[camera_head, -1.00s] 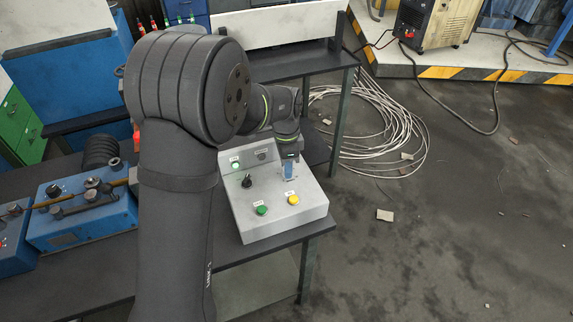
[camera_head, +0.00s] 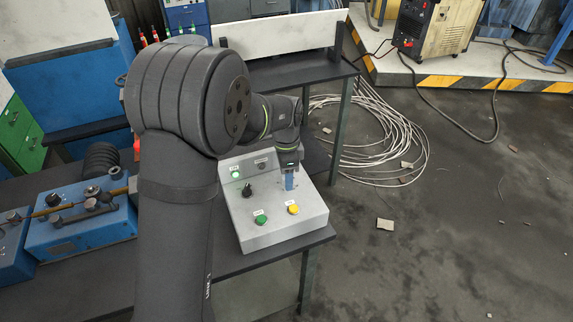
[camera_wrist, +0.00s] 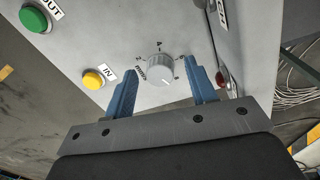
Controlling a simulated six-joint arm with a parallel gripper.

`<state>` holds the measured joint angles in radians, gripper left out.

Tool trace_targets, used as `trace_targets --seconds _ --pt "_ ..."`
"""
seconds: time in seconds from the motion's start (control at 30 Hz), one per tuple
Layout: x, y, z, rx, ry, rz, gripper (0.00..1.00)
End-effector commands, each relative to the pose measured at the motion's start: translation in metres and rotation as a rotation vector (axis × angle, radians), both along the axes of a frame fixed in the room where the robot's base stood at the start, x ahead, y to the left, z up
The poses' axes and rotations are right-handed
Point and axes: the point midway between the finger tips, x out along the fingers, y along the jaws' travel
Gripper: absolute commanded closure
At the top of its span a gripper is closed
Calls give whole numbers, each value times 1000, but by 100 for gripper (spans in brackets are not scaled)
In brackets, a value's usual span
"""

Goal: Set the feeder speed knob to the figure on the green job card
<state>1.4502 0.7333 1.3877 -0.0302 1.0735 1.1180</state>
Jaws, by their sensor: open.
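My gripper (camera_wrist: 160,68) is open. In the wrist view its two blue fingers stand on either side of a light grey ribbed knob (camera_wrist: 159,71), with a visible gap on each side. Figures and a word are printed around the knob, too small to read surely. In the head view my gripper (camera_head: 290,180) is over the right part of the grey control box (camera_head: 268,232), and the grey knob is hidden there. A black knob (camera_head: 247,190) is on the box's left. I cannot make out a green job card in either view.
A green button (camera_head: 261,219) and a yellow button (camera_head: 293,209) sit at the box's front. A lit green lamp (camera_head: 235,174) is at its back left. A red part (camera_wrist: 221,79) is close to the right finger. Blue machinery (camera_head: 85,225) stands left.

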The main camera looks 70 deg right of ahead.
Motion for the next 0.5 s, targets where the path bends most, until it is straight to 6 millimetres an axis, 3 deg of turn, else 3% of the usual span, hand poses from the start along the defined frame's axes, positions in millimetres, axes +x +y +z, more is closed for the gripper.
trace_targets --seconds 0.17,0.5 --pt "1 -2 21 -4 0 0 48" --pt "4 -6 103 -7 -1 0 48"
